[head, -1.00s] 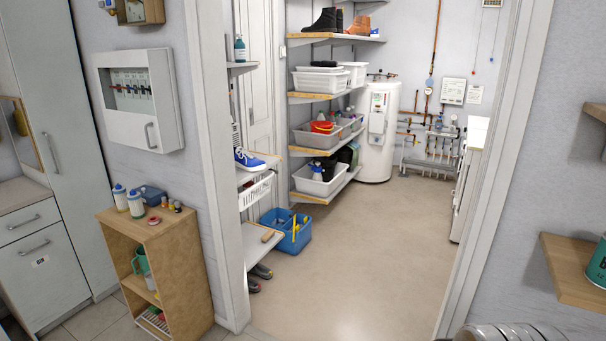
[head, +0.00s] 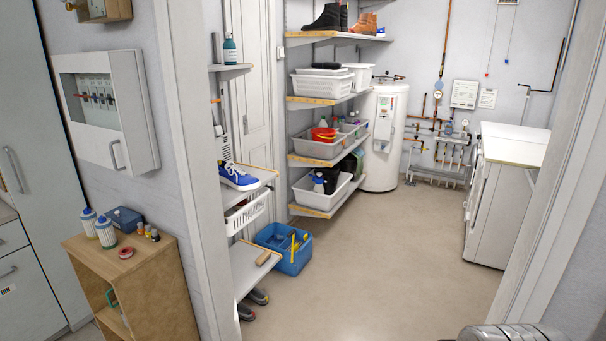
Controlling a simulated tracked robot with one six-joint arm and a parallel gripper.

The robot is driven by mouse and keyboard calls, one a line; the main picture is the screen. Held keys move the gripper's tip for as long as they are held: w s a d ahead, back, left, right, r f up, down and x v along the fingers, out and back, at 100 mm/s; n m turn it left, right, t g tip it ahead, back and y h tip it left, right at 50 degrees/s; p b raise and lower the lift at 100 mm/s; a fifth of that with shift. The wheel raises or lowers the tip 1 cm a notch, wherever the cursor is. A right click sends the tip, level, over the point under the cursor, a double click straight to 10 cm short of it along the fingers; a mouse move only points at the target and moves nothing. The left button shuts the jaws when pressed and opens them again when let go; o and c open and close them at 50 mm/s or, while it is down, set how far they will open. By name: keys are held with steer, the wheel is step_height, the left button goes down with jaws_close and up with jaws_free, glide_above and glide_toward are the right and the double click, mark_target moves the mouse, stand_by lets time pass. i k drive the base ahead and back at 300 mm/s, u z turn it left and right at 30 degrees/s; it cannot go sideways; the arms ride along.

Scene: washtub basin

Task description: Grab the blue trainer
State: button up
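The blue trainer (head: 237,176) has a white sole and white laces. It sits on a narrow white shelf (head: 262,175) just inside the doorway, left of the picture's middle, in the head view. Its toe points to the right. The door frame stands close to its left side. Nothing holds the trainer. My gripper is not in view. Only a grey metal part, probably of my arm, shows at the bottom right edge.
The doorway's left post (head: 187,170) and right post (head: 570,170) bound the opening. The floor (head: 380,265) between them is clear. A white basket (head: 247,213) hangs below the trainer. A blue crate (head: 284,250) stands on the floor. A wooden cabinet (head: 150,285) stands before the wall.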

mark_target(230, 173)
steer(key=i, duration=3.1)
steer(key=u, duration=2.4)
